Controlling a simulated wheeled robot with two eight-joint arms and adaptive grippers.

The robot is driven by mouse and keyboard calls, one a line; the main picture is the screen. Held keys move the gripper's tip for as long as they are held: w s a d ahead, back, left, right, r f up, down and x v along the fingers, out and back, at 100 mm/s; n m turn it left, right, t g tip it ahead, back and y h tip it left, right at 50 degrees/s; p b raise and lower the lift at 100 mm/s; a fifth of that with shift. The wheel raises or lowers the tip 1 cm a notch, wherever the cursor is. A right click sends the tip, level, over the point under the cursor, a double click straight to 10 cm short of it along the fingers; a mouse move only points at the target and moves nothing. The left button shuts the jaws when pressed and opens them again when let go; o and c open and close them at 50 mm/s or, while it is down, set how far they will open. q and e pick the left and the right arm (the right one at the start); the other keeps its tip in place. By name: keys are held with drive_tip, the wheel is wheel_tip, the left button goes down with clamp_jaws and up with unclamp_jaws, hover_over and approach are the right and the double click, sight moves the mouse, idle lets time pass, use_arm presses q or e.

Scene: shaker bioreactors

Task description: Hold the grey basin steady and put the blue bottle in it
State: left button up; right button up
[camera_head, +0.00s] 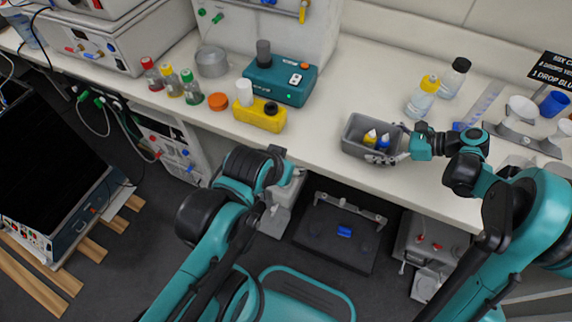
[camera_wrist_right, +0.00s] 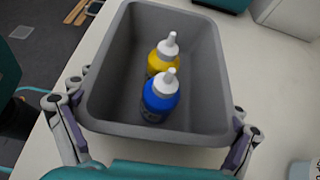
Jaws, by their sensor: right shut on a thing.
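The grey basin (camera_head: 358,150) sits on the white bench, near its front edge; it also fills the right wrist view (camera_wrist_right: 118,65). The blue bottle (camera_head: 384,142), with a white nozzle, stands inside the basin at the end nearer my right gripper, as the right wrist view also shows (camera_wrist_right: 160,98). A yellow bottle (camera_head: 370,138) stands beside it in the basin. My right gripper (camera_head: 401,143) is shut on the basin's right end, with a finger at each side. My left gripper (camera_head: 283,183) is in front of the bench, apart from the basin; its fingers are unclear.
A teal device (camera_head: 280,82) and a yellow box (camera_head: 260,116) stand left of the basin. A grey rack (camera_head: 522,138) is at the right.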

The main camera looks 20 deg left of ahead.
idle(0.3)
drive_tip(key=o, duration=0.6)
drive_tip(key=shift+c, duration=0.2)
drive_tip(key=v, duration=1)
drive_tip(key=shift+d+r, duration=0.15)
drive_tip(key=shift+d, duration=0.2)
drive_tip(key=shift+s+d+r, duration=0.1)
drive_tip(key=shift+d+r, duration=0.25)
drive_tip(key=shift+d, duration=0.1)
drive_tip(key=shift+s+a+r+n, duration=0.15)
drive_tip(key=shift+s+r+n, duration=0.05)
drive_tip(key=shift+s+n, duration=0.1)
drive_tip(key=s+d+n+t+h, duration=0.3)
drive_tip(key=s+n+h, duration=0.3)
drive_tip(key=s+n, duration=0.2)
drive_tip(key=s+d+f+n+t+h, duration=0.1)
drive_tip(key=s+d+n+t+h, duration=0.2)
drive_tip(key=s+n+h, duration=0.3)
drive_tip(key=s+n+t, duration=0.1)
drive_tip(key=s+n, duration=0.2)
drive_tip(key=s, duration=0.3)
drive_tip(key=shift+d+f, duration=0.3)
drive_tip(key=shift+d, duration=0.05)
